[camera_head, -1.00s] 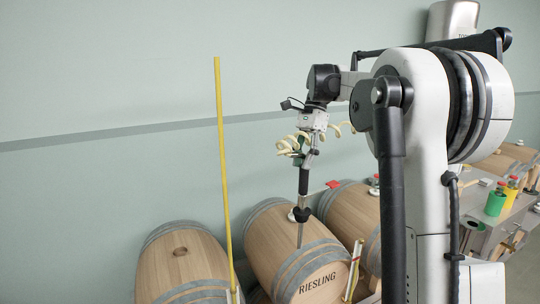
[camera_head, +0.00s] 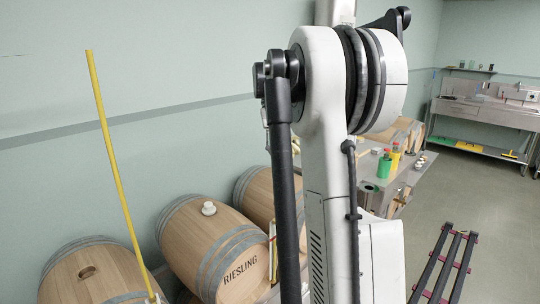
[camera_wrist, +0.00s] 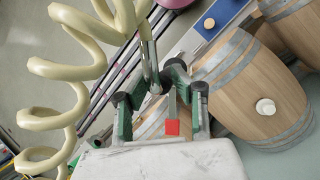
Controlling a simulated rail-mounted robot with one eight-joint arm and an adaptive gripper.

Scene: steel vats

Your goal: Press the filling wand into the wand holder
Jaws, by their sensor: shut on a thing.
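The filling wand (camera_wrist: 148,50) shows in the wrist view as a steel tube with a red tab (camera_wrist: 172,127). My gripper (camera_wrist: 160,92), with green fingers and black tips, is shut on the wand. A cream coiled hose (camera_wrist: 55,70) hangs at the left of that view. In the head view, my gripper and the wand are out of sight. I cannot make out the wand holder in either view.
The Riesling barrel (camera_head: 205,245) has a white bung (camera_head: 208,208). The barrel to its left (camera_head: 90,275) has an open bung hole. A yellow pole (camera_head: 115,165) rises between them. A steel table with green and yellow containers (camera_head: 384,166) stands right; floor there is partly clear.

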